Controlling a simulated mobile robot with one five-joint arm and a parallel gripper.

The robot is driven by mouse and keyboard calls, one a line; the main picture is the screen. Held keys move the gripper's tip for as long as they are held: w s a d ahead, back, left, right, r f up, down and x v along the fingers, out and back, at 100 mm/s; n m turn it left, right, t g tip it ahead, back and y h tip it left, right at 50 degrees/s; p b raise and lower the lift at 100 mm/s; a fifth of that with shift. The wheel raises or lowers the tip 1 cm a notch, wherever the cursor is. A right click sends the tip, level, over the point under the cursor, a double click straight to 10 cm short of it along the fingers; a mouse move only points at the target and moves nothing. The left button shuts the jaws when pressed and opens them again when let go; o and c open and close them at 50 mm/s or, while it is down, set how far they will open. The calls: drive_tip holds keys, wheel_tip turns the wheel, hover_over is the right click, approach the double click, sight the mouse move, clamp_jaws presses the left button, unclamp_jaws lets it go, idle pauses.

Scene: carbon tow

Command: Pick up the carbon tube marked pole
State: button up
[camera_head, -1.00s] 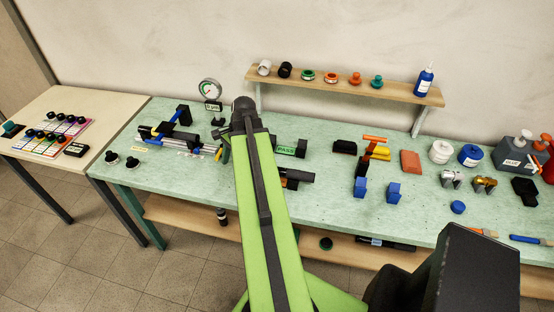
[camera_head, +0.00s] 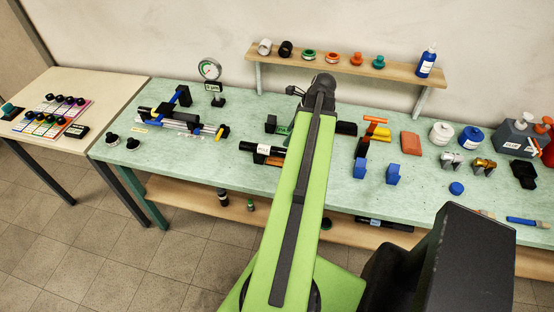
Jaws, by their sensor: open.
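A short black tube (camera_head: 262,149) with a white label lies on an orange-brown support at the middle of the green bench. The label is too small to read, and the tube's right end is close to my green arm, which passes in front of the bench there. My gripper (camera_head: 295,91) shows only as a small dark part at the far end of the arm, up and right of the tube, apart from it. It is open with nothing seen in it; most of it is hidden by the arm.
A fixture with blue clamps and silver rods (camera_head: 182,122) stands left on the bench, with a dial gauge (camera_head: 209,70) behind. Blue blocks (camera_head: 393,174), pots and tools crowd the right. A wall shelf (camera_head: 385,89) overhangs the back.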

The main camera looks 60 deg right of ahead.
sight(279, 149)
drive_tip(key=b+x, duration=0.8)
drive_tip(key=x, duration=0.3)
drive_tip(key=shift+w, duration=0.1)
drive_tip(key=shift+r, duration=0.2)
clamp_jaws()
